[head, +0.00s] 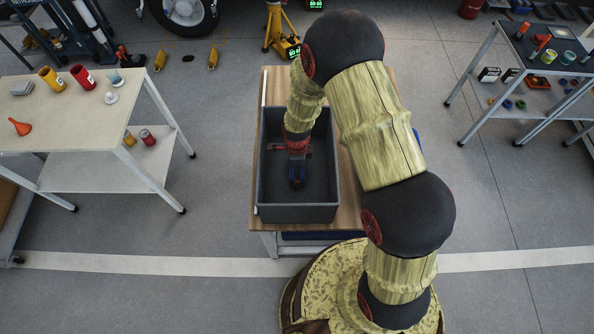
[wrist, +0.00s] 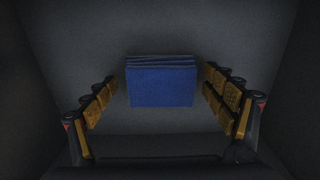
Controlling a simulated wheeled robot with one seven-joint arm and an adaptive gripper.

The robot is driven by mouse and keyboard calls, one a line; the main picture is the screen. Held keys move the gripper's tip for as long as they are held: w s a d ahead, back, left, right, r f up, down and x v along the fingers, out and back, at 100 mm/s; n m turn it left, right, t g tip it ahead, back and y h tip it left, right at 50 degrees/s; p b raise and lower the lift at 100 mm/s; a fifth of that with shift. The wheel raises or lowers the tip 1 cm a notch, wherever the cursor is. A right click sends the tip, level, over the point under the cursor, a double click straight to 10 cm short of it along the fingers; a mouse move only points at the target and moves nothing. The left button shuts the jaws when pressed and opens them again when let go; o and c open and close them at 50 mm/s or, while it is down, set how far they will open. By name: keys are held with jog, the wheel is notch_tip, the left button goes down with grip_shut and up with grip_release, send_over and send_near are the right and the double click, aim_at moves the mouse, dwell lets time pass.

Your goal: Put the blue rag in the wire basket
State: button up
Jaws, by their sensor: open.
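The blue rag (wrist: 161,84) is a folded block with layered edges on its far side. In the wrist view it lies on the floor of a deep grey bin. My gripper (wrist: 160,79) is open, with one yellow-padded finger on each side of the rag and a gap on both sides. In the head view my gripper (head: 297,172) points down inside the grey bin (head: 331,200), and it largely hides the rag there. I cannot make out a wire basket in either view; my arm covers part of the table.
The bin stands on a wood-topped table (head: 271,79), its walls close around my gripper. A blue bit (head: 418,138) shows beside my arm. A white table (head: 60,110) with mugs and a funnel is at left, a grey shelf cart (head: 490,80) at right. Floor between is clear.

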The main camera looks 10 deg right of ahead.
notch_tip(320, 180, up, 12)
jog(key=p, duration=0.2)
jog(key=shift+r, duration=0.25)
jog(key=s+d+r+n+t, duration=0.15)
jog(key=r+n, duration=0.25)
jog(key=r, duration=0.6)
jog(key=s+d+r+n+t, duration=0.1)
jog(key=s+d+r+n, duration=0.2)
jog(key=r, duration=0.7)
jog(key=s+d+r+n+t, duration=0.3)
jog(key=s+d+r+n, duration=0.1)
jog(key=s+r+n, duration=0.9)
jog(key=shift+s+r, duration=0.85)
jog(key=shift+s, duration=0.15)
notch_tip(320, 180, down, 5)
jog(key=b, duration=0.4)
jog(key=shift+b, duration=0.4)
